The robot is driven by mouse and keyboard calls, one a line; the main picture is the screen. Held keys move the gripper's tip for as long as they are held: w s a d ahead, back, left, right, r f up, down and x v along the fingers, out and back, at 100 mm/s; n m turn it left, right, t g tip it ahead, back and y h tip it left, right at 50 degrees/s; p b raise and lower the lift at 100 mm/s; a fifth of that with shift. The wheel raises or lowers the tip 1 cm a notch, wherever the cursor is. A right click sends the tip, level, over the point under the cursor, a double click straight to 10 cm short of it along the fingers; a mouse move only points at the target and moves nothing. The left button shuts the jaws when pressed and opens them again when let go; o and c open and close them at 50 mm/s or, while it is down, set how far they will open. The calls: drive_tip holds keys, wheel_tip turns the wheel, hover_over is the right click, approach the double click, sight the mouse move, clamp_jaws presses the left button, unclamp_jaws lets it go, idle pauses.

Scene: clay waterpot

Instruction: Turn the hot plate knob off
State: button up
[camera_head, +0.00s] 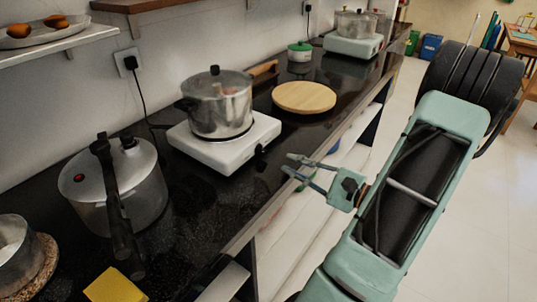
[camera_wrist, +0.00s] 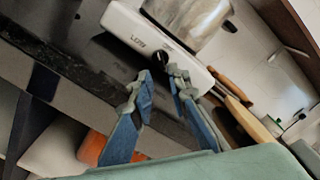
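The white hot plate (camera_head: 188,148) stands on the dark counter with a lidded metal pot (camera_head: 219,112) on it. Its small black knob (camera_head: 261,150) is on the front side facing my arm. In the wrist view the knob (camera_wrist: 161,57) shows on the white front (camera_wrist: 128,24) of the hot plate, next to printed lettering. My gripper (camera_head: 288,164) is open and empty, just off the counter's front edge, with its fingers pointing toward the knob and apart from it. In the wrist view the fingertips (camera_wrist: 158,75) lie just below the knob. The knob's setting is too small to read.
A pressure cooker (camera_head: 91,193) with a long black handle stands left of the hot plate. A round wooden board (camera_head: 304,96) lies to its right. A second hot plate (camera_head: 353,45) with a pot is farther back. A yellow cloth or sponge (camera_head: 115,287) lies in front.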

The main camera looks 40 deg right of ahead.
sight(264, 152)
drive_tip(key=x, duration=0.8)
drive_tip(key=shift+w+b, duration=0.15)
drive_tip(key=shift+b, duration=0.25)
clamp_jaws()
